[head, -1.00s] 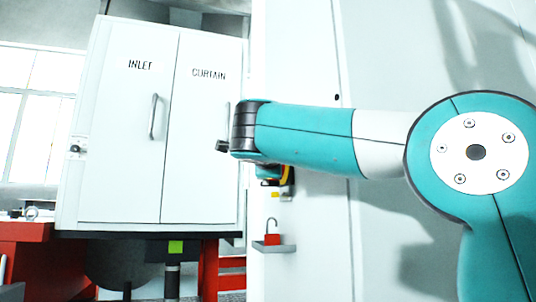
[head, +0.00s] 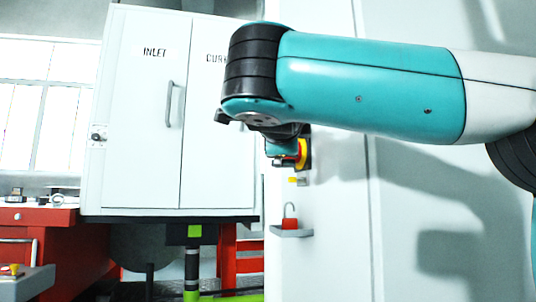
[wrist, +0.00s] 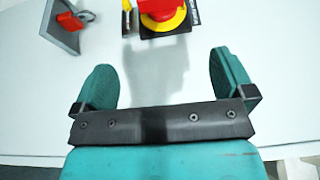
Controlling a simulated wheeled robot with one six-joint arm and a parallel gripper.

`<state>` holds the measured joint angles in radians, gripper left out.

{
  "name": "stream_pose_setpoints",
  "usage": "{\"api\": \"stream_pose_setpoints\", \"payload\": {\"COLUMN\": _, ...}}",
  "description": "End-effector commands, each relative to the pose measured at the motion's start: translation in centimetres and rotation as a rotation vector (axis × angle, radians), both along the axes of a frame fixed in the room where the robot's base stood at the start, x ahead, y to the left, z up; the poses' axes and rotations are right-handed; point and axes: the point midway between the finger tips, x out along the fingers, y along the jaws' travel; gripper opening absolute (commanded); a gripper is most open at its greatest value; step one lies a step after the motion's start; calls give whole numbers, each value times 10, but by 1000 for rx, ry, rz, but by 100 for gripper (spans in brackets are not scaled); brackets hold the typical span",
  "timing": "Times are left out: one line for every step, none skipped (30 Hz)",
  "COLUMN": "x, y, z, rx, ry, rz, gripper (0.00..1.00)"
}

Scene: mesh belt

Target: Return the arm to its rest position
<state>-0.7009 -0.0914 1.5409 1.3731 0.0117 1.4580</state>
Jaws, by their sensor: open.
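My arm (head: 370,88) is teal and white and reaches across the head view from the right, with its black wrist joint near the top middle. My gripper (wrist: 160,85) shows in the wrist view with its two teal fingers apart and nothing between them. In the head view the gripper is mostly hidden under the wrist. A red and yellow knob (wrist: 163,15) on the white panel lies beyond the fingertips, apart from them. It shows partly behind the wrist in the head view (head: 302,154).
A red padlock (head: 290,217) rests on a small grey shelf (head: 291,233) on the white panel (head: 320,260) below the knob. A white cabinet (head: 145,120) marked INLET stands at left. A red bench (head: 60,250) with items is at far left.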

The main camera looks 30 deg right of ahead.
Motion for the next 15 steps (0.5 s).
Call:
{"api": "stream_pose_setpoints", "payload": {"x": 0, "y": 0, "z": 0, "rx": 0, "ry": 0, "rz": 0, "gripper": 100}}
{"api": "stream_pose_setpoints", "payload": {"x": 0, "y": 0, "z": 0, "rx": 0, "ry": 0, "rz": 0, "gripper": 100}}
{"api": "stream_pose_setpoints", "payload": {"x": 0, "y": 0, "z": 0, "rx": 0, "ry": 0, "rz": 0, "gripper": 100}}
{"api": "stream_pose_setpoints", "payload": {"x": 0, "y": 0, "z": 0, "rx": 0, "ry": 0, "rz": 0, "gripper": 100}}
{"api": "stream_pose_setpoints", "payload": {"x": 0, "y": 0, "z": 0, "rx": 0, "ry": 0, "rz": 0, "gripper": 100}}
{"api": "stream_pose_setpoints", "payload": {"x": 1, "y": 0, "z": -1, "rx": -4, "ry": 6, "rz": 4, "gripper": 100}}
{"api": "stream_pose_setpoints", "payload": {"x": 3, "y": 1, "z": -3, "rx": -11, "ry": 17, "rz": 11, "gripper": 100}}
{"api": "stream_pose_setpoints", "payload": {"x": 5, "y": 3, "z": -5, "rx": -25, "ry": 35, "rz": 26, "gripper": 100}}
{"api": "stream_pose_setpoints", "payload": {"x": 10, "y": 6, "z": -11, "rx": -52, "ry": 73, "rz": 53, "gripper": 100}}
{"api": "stream_pose_setpoints", "payload": {"x": 15, "y": 10, "z": -18, "rx": -82, "ry": 114, "rz": 84, "gripper": 100}}
{"api": "stream_pose_setpoints", "payload": {"x": 20, "y": 15, "z": -27, "rx": -118, "ry": 164, "rz": 122, "gripper": 100}}
{"api": "stream_pose_setpoints", "payload": {"x": 28, "y": 23, "z": -43, "rx": -179, "ry": 247, "rz": 185, "gripper": 100}}
{"api": "stream_pose_setpoints", "payload": {"x": 34, "y": 31, "z": -58, "rx": -233, "ry": 321, "rz": 243, "gripper": 100}}
{"api": "stream_pose_setpoints", "payload": {"x": 39, "y": 38, "z": -75, "rx": -291, "ry": 399, "rz": 308, "gripper": 100}}
{"api": "stream_pose_setpoints", "payload": {"x": 42, "y": 50, "z": -101, "rx": -376, "ry": 510, "rz": 405, "gripper": 100}}
